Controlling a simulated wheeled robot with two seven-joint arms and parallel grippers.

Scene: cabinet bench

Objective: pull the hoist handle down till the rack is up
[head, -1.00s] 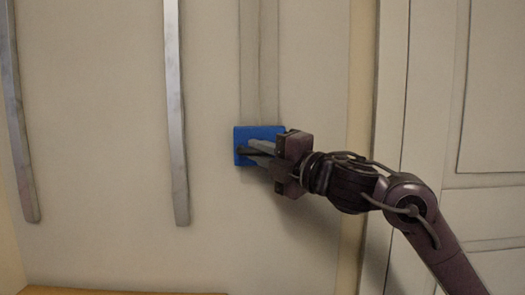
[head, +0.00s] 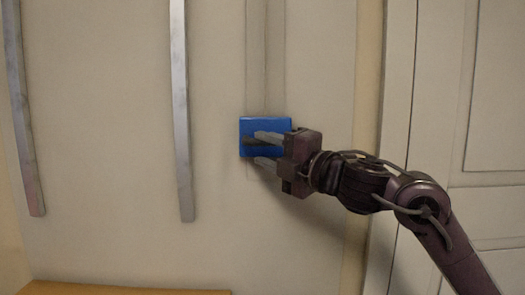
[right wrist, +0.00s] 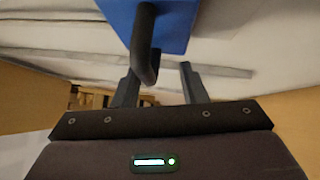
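The hoist handle (right wrist: 145,45) is a dark bar standing out from a blue block (head: 265,122) on the wall. In the head view the block is at the lower end of a pale vertical track, and the dark handle shows small in front of it. My right gripper (head: 256,148) is at the block from the right, its two grey fingers spread apart. In the right wrist view the handle lies close to the left finger, with a clear gap to the right finger; I cannot tell whether it touches. My left gripper and the rack are not in view.
Two grey metal strips (head: 180,110) (head: 24,120) hang down the wall to the left. A yellowish ledge (head: 130,292) is at the bottom. A pale panelled door (head: 490,110) stands to the right.

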